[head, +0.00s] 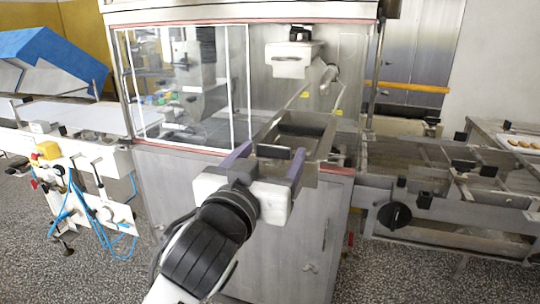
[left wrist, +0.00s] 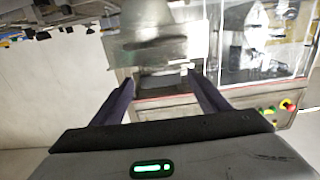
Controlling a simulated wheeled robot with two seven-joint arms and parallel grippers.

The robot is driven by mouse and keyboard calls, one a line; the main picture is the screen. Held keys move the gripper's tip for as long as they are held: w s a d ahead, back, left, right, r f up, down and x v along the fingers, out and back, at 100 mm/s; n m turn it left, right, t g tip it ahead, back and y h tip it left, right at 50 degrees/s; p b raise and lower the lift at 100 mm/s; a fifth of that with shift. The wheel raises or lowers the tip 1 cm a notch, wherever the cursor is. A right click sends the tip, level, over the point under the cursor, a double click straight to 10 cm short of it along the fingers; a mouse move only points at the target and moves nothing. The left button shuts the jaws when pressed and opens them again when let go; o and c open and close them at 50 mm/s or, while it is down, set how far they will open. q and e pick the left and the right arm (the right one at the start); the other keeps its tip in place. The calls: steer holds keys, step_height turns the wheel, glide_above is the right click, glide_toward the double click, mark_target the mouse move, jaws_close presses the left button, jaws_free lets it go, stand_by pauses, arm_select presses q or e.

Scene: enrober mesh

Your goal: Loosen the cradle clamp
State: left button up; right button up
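My left gripper (head: 275,149) is open, its two purple fingers spread in front of the machine's metal trough (head: 318,122). In the left wrist view the fingers (left wrist: 160,77) stand wide apart with no object held between them, and the machine's opening shows beyond. No part can be named for certain as the cradle clamp. A black knob (head: 394,214) sits on the front of the metal conveyor frame (head: 440,236) at the right, well apart from my left gripper. My right gripper is not in view.
The enrober cabinet (head: 312,222) with clear panels fills the middle. A white box-shaped unit (head: 289,66) hangs above the trough. A left bench (head: 108,163) carries blue hoses. A tray of biscuits (head: 521,142) is at the far right. Speckled floor lies in front.

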arm_select(q)
steer(key=b+v, duration=0.1)
steer(key=v, duration=0.9)
steer(key=shift+s, duration=0.15)
steer(key=shift+a, duration=0.1)
